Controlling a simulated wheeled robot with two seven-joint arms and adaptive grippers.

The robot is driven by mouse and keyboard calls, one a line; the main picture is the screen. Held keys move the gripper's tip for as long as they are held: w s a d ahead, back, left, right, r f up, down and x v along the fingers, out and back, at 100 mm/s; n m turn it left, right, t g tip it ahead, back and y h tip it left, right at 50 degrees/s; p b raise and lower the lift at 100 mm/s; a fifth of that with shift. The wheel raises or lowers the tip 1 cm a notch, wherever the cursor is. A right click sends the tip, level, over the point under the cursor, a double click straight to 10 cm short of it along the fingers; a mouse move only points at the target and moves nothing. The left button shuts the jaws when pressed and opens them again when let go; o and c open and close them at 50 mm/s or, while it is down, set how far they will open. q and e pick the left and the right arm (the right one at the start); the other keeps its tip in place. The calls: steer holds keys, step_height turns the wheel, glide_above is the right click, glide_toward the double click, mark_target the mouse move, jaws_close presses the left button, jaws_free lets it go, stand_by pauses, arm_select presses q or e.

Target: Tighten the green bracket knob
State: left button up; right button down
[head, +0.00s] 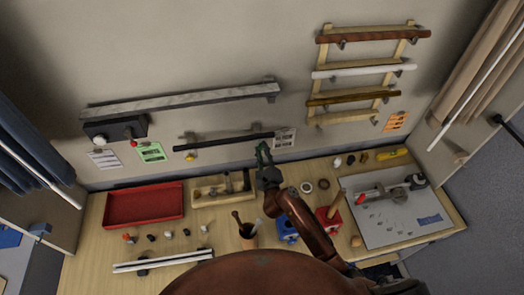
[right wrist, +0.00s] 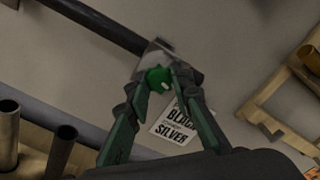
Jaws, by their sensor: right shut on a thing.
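The green bracket knob (right wrist: 158,76) sits under a pale metal bracket (right wrist: 156,56) on the wall, in the right wrist view. The bracket is around or against a black rod (right wrist: 108,26), which also shows in the head view (head: 225,140). My right gripper (right wrist: 160,84) is shut on the green knob, its fingertips on either side of it. In the head view the right gripper (head: 264,155) is at the rod's right end and hides the knob. My left gripper is not in view.
A paper label (right wrist: 175,122) reading black and silver hangs beside the bracket. A yellow knob (head: 191,156) is at the rod's left end. A wooden rack (head: 365,75) hangs to the right.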

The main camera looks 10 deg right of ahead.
steer(key=c, duration=1.7)
jaws_free()
steer(key=shift+s, duration=0.15)
steer(key=s, duration=1.1)
steer(key=shift+s, duration=0.4)
steer(key=shift+a, duration=0.1)
